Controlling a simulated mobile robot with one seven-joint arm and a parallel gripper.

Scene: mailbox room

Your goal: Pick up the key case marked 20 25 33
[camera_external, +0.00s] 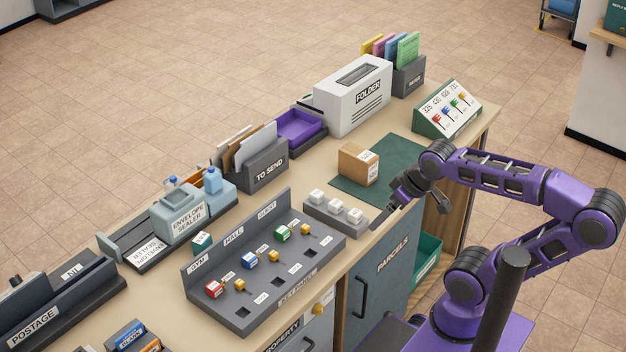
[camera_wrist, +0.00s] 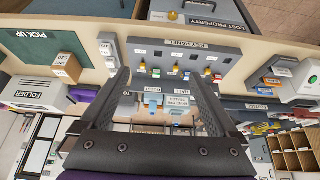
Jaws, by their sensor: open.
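No marking 20 25 33 is legible in either view, so I cannot tell which item is that key case. On the grey key panel (camera_external: 238,322), small red (camera_external: 213,289), blue (camera_external: 249,259) and green (camera_external: 282,233) labelled blocks stand beside yellow pieces. A small dark green labelled case (camera_external: 202,242) sits behind the panel. My gripper (camera_external: 411,210) is open and empty, above the counter's front edge, right of a grey tray (camera_external: 322,219) with white blocks. In the wrist view my gripper (camera_wrist: 165,76) has its fingers wide apart, with the key panel (camera_wrist: 160,85) beyond them.
A brown parcel (camera_external: 352,168) stands on a green mat (camera_external: 400,150) near my gripper. The folder machine (camera_external: 350,100), send rack (camera_external: 262,175) and envelope sealer (camera_external: 180,215) line the back. A sloped board (camera_external: 430,120) with coloured pieces stands at the right end.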

